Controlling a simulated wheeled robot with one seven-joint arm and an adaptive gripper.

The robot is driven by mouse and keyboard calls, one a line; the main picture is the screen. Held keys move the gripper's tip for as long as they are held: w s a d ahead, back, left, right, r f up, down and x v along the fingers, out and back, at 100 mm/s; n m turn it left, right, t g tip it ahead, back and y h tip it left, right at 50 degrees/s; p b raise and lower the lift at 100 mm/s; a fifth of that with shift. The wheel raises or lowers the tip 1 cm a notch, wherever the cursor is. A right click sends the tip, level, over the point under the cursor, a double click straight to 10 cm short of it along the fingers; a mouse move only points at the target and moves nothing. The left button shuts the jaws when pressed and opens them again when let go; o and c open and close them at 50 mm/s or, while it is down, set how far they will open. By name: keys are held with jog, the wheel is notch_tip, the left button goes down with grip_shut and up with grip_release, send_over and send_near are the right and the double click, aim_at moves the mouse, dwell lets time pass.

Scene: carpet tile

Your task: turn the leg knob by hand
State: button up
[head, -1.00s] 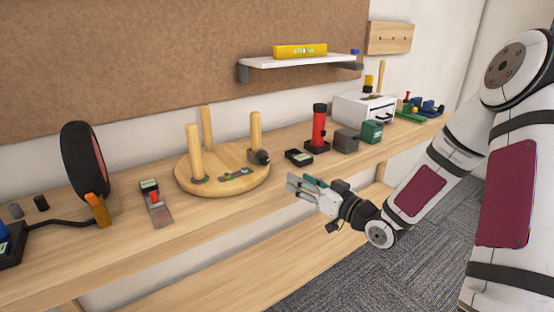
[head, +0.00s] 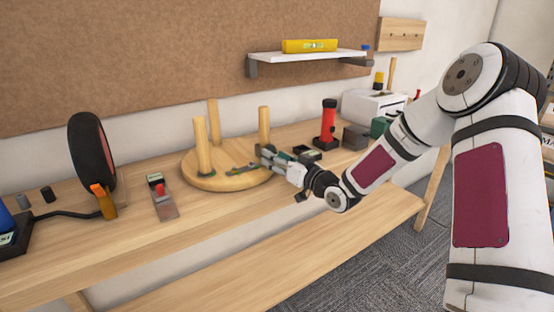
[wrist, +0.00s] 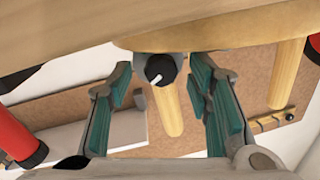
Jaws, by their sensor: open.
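The leg knob (wrist: 160,69) is a dark round knob with a white pointer line, on a grey collar at the base of a wooden leg. In the wrist view it sits between the fingers of my gripper (wrist: 162,95), which are open with teal pads on either side and a visible gap to the knob. In the head view my gripper (head: 265,158) is at the right edge of the round wooden stool top (head: 225,182) and hides the knob. The stool lies upside down on the bench, its three legs (head: 202,145) pointing up.
A dark small box (head: 307,152) and a red cylinder (head: 328,122) stand just right of the stool. A scraper-like tool (head: 161,196) lies to its left. A shelf (head: 309,57) with a yellow level (head: 310,46) hangs above. The bench front (head: 110,250) is clear.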

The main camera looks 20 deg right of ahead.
jog(key=shift+w, duration=0.1)
grip_shut()
jog(key=shift+m+p, duration=0.4)
jog(key=shift+m, duration=0.4)
grip_release()
jog(key=v, duration=1.2)
